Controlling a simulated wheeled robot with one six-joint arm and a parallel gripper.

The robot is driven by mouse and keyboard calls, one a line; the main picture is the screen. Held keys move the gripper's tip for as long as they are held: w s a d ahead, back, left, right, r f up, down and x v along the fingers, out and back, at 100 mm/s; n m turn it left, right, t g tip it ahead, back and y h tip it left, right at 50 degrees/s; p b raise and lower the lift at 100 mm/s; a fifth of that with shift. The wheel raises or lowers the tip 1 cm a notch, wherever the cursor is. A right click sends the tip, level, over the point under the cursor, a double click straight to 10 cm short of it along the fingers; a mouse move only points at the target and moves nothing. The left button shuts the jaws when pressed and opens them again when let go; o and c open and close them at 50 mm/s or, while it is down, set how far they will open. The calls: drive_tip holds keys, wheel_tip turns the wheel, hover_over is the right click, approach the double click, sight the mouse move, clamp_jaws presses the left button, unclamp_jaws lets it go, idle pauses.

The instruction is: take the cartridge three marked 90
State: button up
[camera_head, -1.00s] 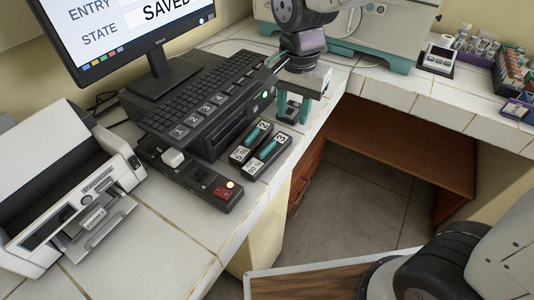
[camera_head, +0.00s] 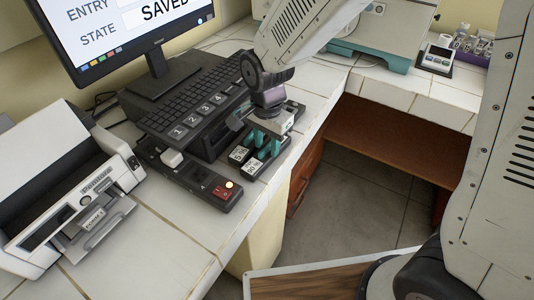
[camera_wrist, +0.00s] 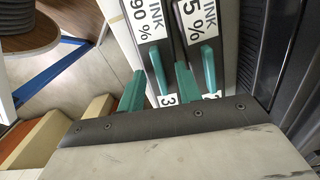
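Cartridge three (camera_head: 252,168) is a dark block with a white label. In the wrist view its label (camera_wrist: 144,18) reads INK 90 %, and a teal upright grip (camera_wrist: 159,70) stands on it above the number 3. My gripper (camera_head: 266,143) is over the cartridges, pointing down. In the wrist view its teal fingers are apart, one on each side of cartridge three's grip, with gaps showing. The far ends of the cartridges are hidden in the head view.
A black keyboard unit (camera_head: 203,105) stands just left of the cartridges. A control box with a red switch (camera_head: 222,192) lies in front of it. A white printer (camera_head: 62,190) is at left, below a monitor (camera_head: 120,35). The counter's edge drops off right of the cartridges.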

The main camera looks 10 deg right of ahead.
clamp_jaws()
drive_tip(key=shift+r, duration=0.1)
